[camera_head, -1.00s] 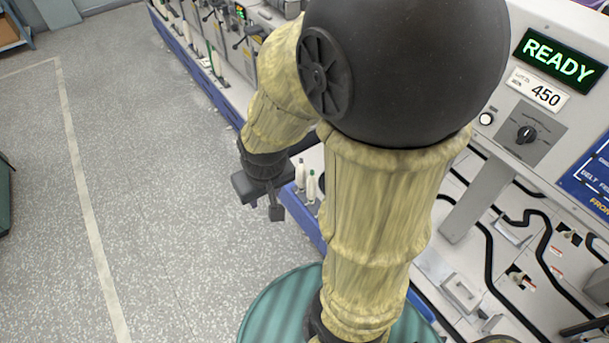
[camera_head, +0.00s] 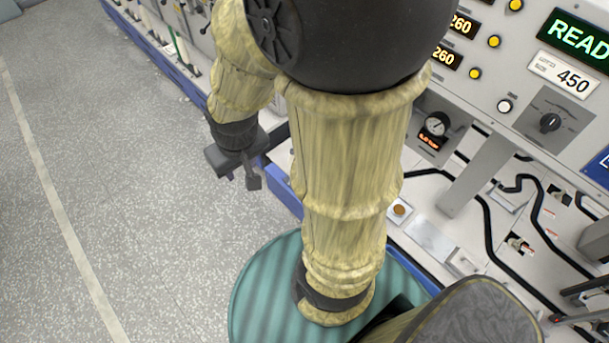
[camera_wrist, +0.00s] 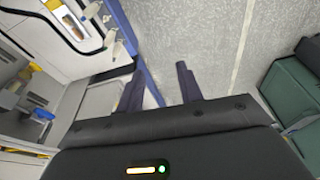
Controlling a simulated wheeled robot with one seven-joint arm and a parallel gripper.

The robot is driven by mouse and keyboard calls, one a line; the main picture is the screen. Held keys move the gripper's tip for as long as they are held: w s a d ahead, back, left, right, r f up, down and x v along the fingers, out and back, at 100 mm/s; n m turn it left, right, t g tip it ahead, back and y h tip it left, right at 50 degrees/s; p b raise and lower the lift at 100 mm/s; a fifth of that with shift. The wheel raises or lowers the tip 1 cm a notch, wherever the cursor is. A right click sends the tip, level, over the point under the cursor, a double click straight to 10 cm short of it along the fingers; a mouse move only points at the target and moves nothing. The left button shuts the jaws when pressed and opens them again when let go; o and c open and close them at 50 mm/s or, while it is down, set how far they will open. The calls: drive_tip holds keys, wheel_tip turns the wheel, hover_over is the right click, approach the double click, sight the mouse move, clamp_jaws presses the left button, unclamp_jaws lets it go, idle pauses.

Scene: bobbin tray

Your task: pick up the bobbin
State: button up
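My gripper (camera_head: 238,172) hangs at the end of my arm in the head view, over the floor just outside the machine's blue edge. In the wrist view its two dark fingers (camera_wrist: 160,84) stand apart with only floor and a bit of blue rail seen between and beyond them. It is open and empty. I cannot make out a bobbin for sure. Small white upright pieces (camera_head: 196,70) along the machine at the upper left of the head view may be bobbins. Part of the machine beside my gripper is hidden by my arm.
The long machine fills the right, with a READY display (camera_head: 578,38), a dial (camera_head: 550,122), black hoses (camera_head: 487,225) and a blue rail (camera_head: 284,192) along its edge. Open speckled floor (camera_head: 130,190) lies to the left. Dark green boxes (camera_wrist: 297,85) stand at the right of the wrist view.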

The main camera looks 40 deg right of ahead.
drive_tip(key=o, duration=0.4)
drive_tip(key=shift+w+f, duration=0.1)
drive_tip(key=shift+f, duration=0.1)
drive_tip(key=w+d+f+m+t+h+b, duration=0.1)
drive_tip(key=w+d+f+m+t+b, duration=0.15)
drive_tip(key=w+f+b, duration=0.55)
drive_tip(key=w+d+f+m+t+h+b, duration=0.1)
drive_tip(key=d+f+m+b, duration=0.3)
drive_tip(key=f, duration=0.8)
drive_tip(key=w+d+f+t+h+b, duration=0.1)
drive_tip(key=w+d+f+t+b, duration=0.1)
drive_tip(key=w+f+b, duration=0.5)
drive_tip(key=s+d+f+m+t+h+b, duration=0.1)
drive_tip(key=s+d+f+h+b, duration=0.1)
drive_tip(key=f+b, duration=0.6)
drive_tip(key=s+d+f+m+t+h+b, duration=0.1)
drive_tip(key=d+f+h+b, duration=0.4)
drive_tip(key=f, duration=0.9)
drive_tip(key=s+d+f+m+t+h+b, duration=0.1)
drive_tip(key=s+d+f+t+h+b, duration=0.1)
drive_tip(key=d+f+b, duration=0.4)
drive_tip(key=shift+s+d+f+h+b, duration=0.1)
drive_tip(key=shift+s+f+h+b, duration=0.2)
drive_tip(key=shift+f+b, duration=0.55)
drive_tip(key=shift+s+f+h+b, duration=0.15)
drive_tip(key=shift+s+f+b, duration=0.2)
drive_tip(key=shift+f+b, duration=0.45)
drive_tip(key=shift+s+d+f+h+b, duration=0.1)
drive_tip(key=shift+s+f+h+b, duration=0.2)
drive_tip(key=shift+f+b, duration=0.5)
